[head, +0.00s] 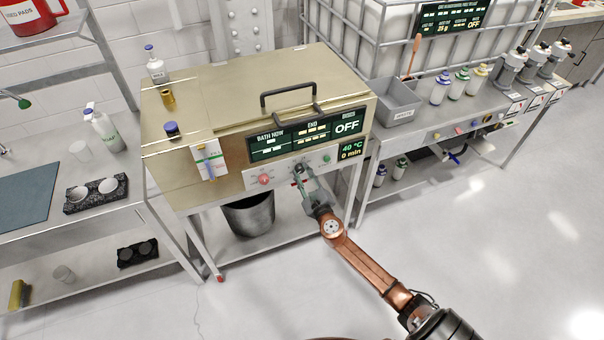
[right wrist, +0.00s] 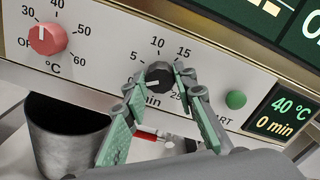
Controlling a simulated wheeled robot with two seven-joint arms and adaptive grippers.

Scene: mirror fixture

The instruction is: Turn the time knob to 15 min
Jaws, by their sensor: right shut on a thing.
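The time knob (right wrist: 158,76) is a black dial on the front panel, with marks such as 5, 10, 15 and 25 around it. Its white pointer mark faces lower left, towards the low end of the scale. My right gripper (right wrist: 160,72) is shut on the time knob, one green-padded finger on each side. In the head view the right gripper (head: 303,177) reaches the panel from below and mostly hides the knob. The small display (right wrist: 277,114) reads 40 °C and 0 min. My left gripper is not in view.
A red temperature knob (right wrist: 47,38) sits left of the time knob, and a green START button (right wrist: 236,99) sits right. The brass bath (head: 270,90) shows OFF on its large display. A dark metal bucket (head: 249,217) stands on the shelf below.

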